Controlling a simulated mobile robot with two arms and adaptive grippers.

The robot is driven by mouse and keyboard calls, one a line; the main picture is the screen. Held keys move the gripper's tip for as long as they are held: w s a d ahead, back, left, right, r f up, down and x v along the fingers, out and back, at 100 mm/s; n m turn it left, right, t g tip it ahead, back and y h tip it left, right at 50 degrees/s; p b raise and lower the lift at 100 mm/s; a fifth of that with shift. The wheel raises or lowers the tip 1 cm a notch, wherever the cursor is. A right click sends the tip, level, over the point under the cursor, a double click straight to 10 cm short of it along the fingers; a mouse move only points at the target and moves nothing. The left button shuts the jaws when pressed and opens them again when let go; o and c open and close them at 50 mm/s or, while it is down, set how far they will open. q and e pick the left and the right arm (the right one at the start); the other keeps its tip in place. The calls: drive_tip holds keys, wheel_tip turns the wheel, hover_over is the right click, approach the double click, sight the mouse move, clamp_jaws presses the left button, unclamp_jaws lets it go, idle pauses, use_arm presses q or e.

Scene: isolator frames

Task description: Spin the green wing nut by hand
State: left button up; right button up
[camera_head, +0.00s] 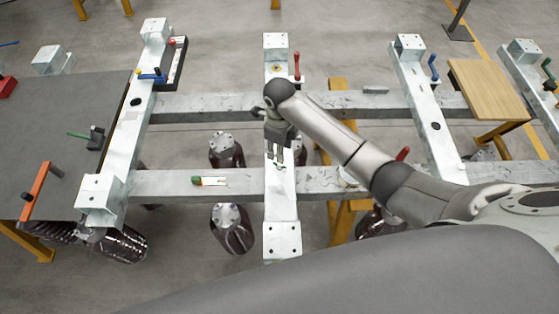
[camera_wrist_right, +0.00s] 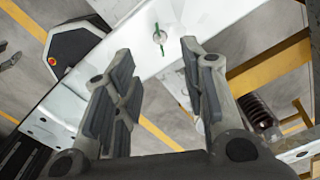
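The green wing nut (camera_wrist_right: 159,40) sits on a pale bolt on the white-grey metal beam, between and beyond my right fingertips in the right wrist view. In the head view, a small bit of green (camera_head: 281,163) shows at my fingertips on the middle crosswise beam (camera_head: 281,207); most of the nut is hidden or too small there. My right gripper (camera_head: 276,157) points down over this beam. Its two fingers stand wide apart in the right wrist view (camera_wrist_right: 157,55), with nothing between the pads. They appear clear of the nut. My left gripper is not in view.
A red-handled clamp (camera_head: 297,67) stands farther along the same beam. A small green-and-white item (camera_head: 209,180) lies on the near long rail. A dark table (camera_head: 62,125) with tools is at left, a wooden board (camera_head: 490,88) at right. Dark ribbed insulators (camera_head: 226,150) hang below the frame.

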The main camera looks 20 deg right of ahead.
sight(280, 165)
wheel_tip(280, 165, down, 9)
drive_tip(key=shift+r, duration=0.15)
idle(0.4)
clamp_jaws()
